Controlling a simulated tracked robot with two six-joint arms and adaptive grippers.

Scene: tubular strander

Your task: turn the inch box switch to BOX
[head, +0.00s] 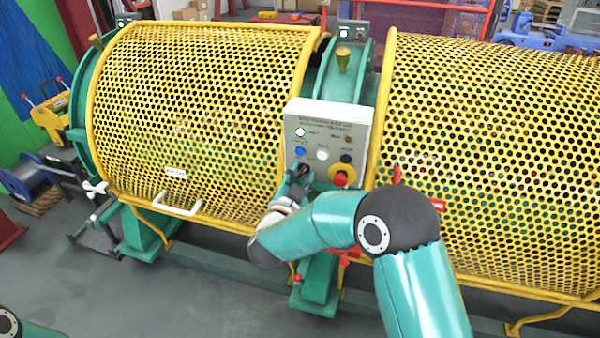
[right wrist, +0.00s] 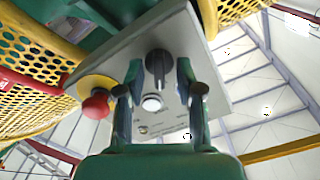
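The grey control box (head: 328,125) stands between the two yellow guards. The black selector switch (right wrist: 157,65) sits on its panel in the right wrist view, its handle nearly in line with the fingers; its label cannot be read. My right gripper (right wrist: 159,75) is open, with one finger on each side of the switch and a small gap visible beside it. In the head view, my right gripper (head: 299,182) is at the lower left of the panel and hides part of it. My left gripper is out of view.
A red emergency button (head: 340,179) on a yellow base is at the panel's lower right; it also shows left of the fingers in the right wrist view (right wrist: 96,105). A white button (right wrist: 152,103) lies between the fingers. Perforated yellow guards (head: 200,100) flank the box.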

